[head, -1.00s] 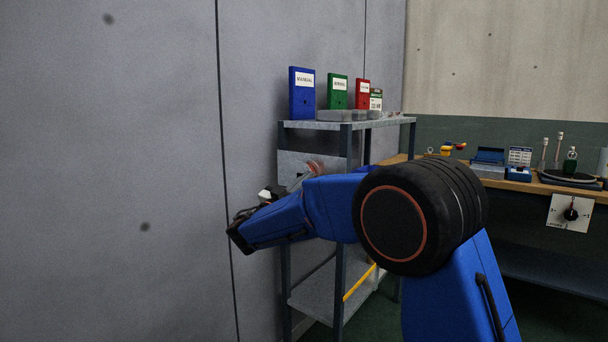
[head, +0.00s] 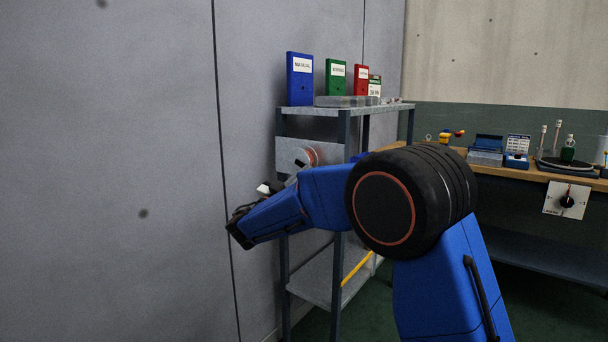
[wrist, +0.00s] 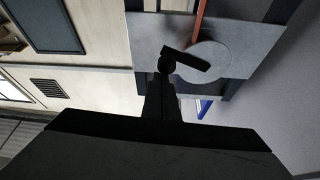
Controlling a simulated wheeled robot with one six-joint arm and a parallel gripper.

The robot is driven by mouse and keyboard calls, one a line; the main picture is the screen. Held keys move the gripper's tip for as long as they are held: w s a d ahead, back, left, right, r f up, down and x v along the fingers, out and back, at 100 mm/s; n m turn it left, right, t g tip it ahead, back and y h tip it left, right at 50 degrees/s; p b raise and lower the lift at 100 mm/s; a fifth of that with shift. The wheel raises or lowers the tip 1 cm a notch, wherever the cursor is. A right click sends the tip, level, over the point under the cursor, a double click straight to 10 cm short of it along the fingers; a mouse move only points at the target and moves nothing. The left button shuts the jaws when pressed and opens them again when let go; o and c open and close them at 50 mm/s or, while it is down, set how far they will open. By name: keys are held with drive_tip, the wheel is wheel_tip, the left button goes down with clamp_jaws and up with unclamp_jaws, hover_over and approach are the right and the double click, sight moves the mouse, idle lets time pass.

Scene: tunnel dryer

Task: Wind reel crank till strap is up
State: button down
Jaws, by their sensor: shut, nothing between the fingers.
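The strap reel shows in the head view as a pale disc (head: 301,157) with a reddish band behind it, on a grey plate on the shelf unit. In the wrist view the disc (wrist: 212,57) sits on the plate (wrist: 147,32), and an orange-red strap (wrist: 200,20) runs from it to the top picture edge. A dark crank arm (wrist: 192,58) with a round knob lies across the disc. My gripper (wrist: 160,78) is shut and empty, its tips close to the knob. I cannot tell whether they touch.
The shelf unit (head: 343,130) carries blue, green and red binders (head: 300,78) and a clear tray on top. A large grey wall panel (head: 120,150) stands close on the left. A workbench (head: 545,185) with small gear stands at the right.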

drive_tip(key=shift+s, duration=0.1)
drive_tip(key=v, duration=1.7)
drive_tip(key=c, duration=2.5)
unclamp_jaws()
drive_tip(key=shift+a+f, duration=0.1)
drive_tip(key=shift+a, duration=0.05)
